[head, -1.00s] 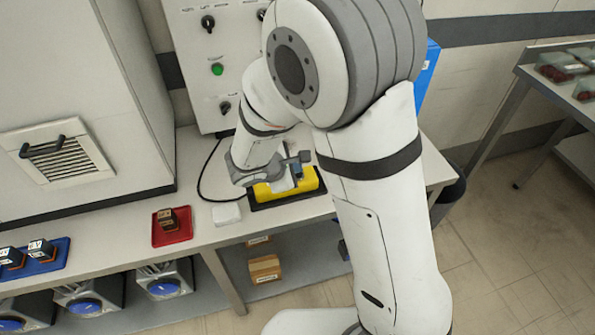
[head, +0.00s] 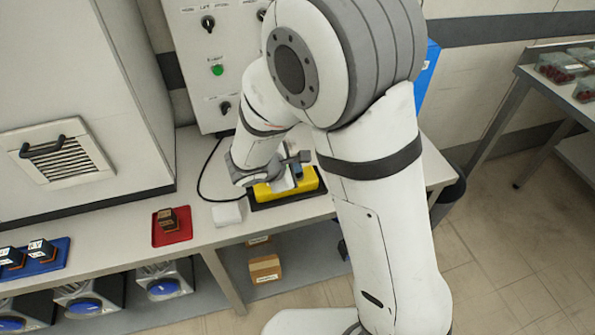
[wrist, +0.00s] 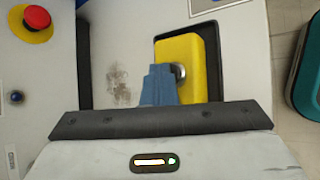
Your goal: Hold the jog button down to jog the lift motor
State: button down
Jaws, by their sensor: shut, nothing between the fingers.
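The yellow control box (head: 302,189) lies on a black base on the bench, partly hidden by my arm in the head view. In the head view my gripper (head: 297,170) is at the box.
A grey control panel (head: 224,45) with knobs and a green button (head: 217,70) stands behind. A red mushroom button (wrist: 36,17) is at the wrist view's upper left. A red tray (head: 172,237), a small white block (head: 227,214) and a blue tray (head: 48,262) lie on the bench.

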jog(key=shift+r+p, duration=0.55)
jog(key=shift+r, duration=0.3)
jog(key=shift+r, duration=0.1)
notch_tip(320, 180, up, 5)
jog(key=p, duration=0.3)
dwell(0.5)
